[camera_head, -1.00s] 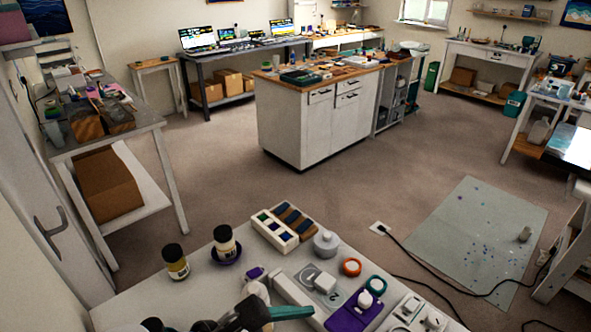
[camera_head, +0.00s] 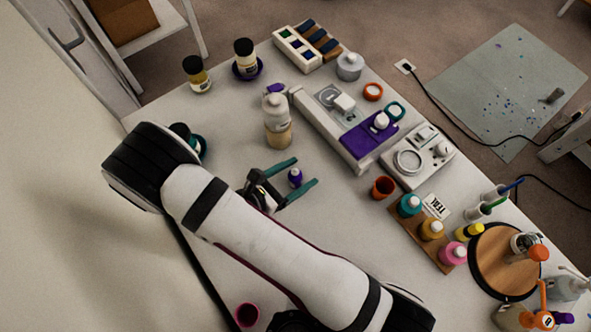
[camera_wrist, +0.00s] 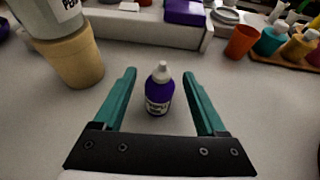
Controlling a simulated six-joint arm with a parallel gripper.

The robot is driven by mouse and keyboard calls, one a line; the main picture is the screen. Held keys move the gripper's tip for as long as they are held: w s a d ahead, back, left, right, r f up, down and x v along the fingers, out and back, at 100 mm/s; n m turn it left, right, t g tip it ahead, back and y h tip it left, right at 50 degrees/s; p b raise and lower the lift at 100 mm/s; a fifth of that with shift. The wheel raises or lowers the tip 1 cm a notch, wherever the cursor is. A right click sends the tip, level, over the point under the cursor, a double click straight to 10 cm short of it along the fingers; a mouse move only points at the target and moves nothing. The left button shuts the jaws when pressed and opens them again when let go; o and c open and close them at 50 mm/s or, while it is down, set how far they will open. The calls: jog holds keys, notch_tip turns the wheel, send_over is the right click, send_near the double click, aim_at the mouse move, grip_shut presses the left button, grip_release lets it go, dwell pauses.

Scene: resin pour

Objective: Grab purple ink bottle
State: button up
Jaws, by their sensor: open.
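The purple ink bottle (camera_head: 295,178) stands upright on the white table, with a pale nozzle cap and a white label. In the wrist view the purple ink bottle (camera_wrist: 159,92) stands between the two teal fingers, with a gap on each side. My gripper (camera_head: 298,172) is open around it in the head view. My gripper also shows in the wrist view (camera_wrist: 162,85), its fingertips about level with the bottle and nothing held.
A large bottle with a tan base (camera_head: 278,122) stands close behind the gripper. An orange cup (camera_head: 382,187) and a wooden rack of colored bottles (camera_head: 425,238) stand to the right. A magenta cup (camera_head: 246,315) stands near the front. A white rail and purple block (camera_head: 370,140) lie beyond.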

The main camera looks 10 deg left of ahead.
jog(key=x, duration=0.2)
jog(key=shift+w+d+f, duration=0.1)
jog(key=shift+w+d, duration=0.05)
jog(key=shift+w, duration=0.05)
grip_shut()
